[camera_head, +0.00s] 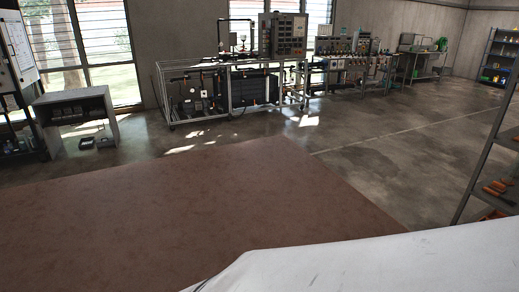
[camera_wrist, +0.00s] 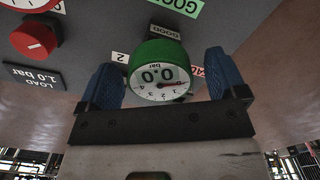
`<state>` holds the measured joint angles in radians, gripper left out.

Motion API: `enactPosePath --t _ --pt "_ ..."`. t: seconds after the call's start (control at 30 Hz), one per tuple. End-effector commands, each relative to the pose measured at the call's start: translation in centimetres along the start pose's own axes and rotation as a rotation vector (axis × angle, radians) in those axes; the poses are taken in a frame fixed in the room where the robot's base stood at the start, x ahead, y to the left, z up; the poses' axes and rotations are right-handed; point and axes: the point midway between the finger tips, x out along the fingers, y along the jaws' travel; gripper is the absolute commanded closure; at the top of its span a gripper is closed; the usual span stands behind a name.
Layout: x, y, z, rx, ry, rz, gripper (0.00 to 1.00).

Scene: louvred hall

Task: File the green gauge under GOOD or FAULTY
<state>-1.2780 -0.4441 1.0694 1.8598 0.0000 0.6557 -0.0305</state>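The green gauge (camera_wrist: 158,72) shows in the wrist view, with a green rim and a white dial marked "bar" and a large 0.0. My gripper (camera_wrist: 165,78) has its two blue fingertips on either side of it. A gap shows between the gauge and the right finger, so the gripper looks open around it, not closed on it. A green label (camera_wrist: 178,5) reading GOOD is at the top. A red label (camera_wrist: 197,71), mostly hidden, shows between the gauge and the right finger. In the head view, neither gauge nor gripper shows.
A grey panel carries a red knob (camera_wrist: 34,40), a LOAD 1.0 bar plate (camera_wrist: 33,77) and part of another dial (camera_wrist: 28,3). In the head view the brown tabletop (camera_head: 150,215) is bare where visible. A shelf (camera_head: 490,160) stands at right.

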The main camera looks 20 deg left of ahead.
Motion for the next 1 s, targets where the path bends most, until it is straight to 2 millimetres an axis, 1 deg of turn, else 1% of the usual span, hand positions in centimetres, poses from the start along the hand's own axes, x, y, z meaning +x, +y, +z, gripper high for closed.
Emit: enactPosePath --t 0.03,0.2,0.33,0.8,1.0 --pt "0.6 0.0 0.3 -0.001 -0.011 0.000 0.10" --pt "0.6 0.0 0.3 -0.001 -0.011 0.000 0.10" --pt "0.2 -0.1 0.2 -0.001 -0.010 0.000 0.10" --pt "-3.9 0.0 0.0 -0.001 -0.002 0.000 0.10" --pt "-4.9 0.0 0.0 0.000 -0.001 0.000 0.10"
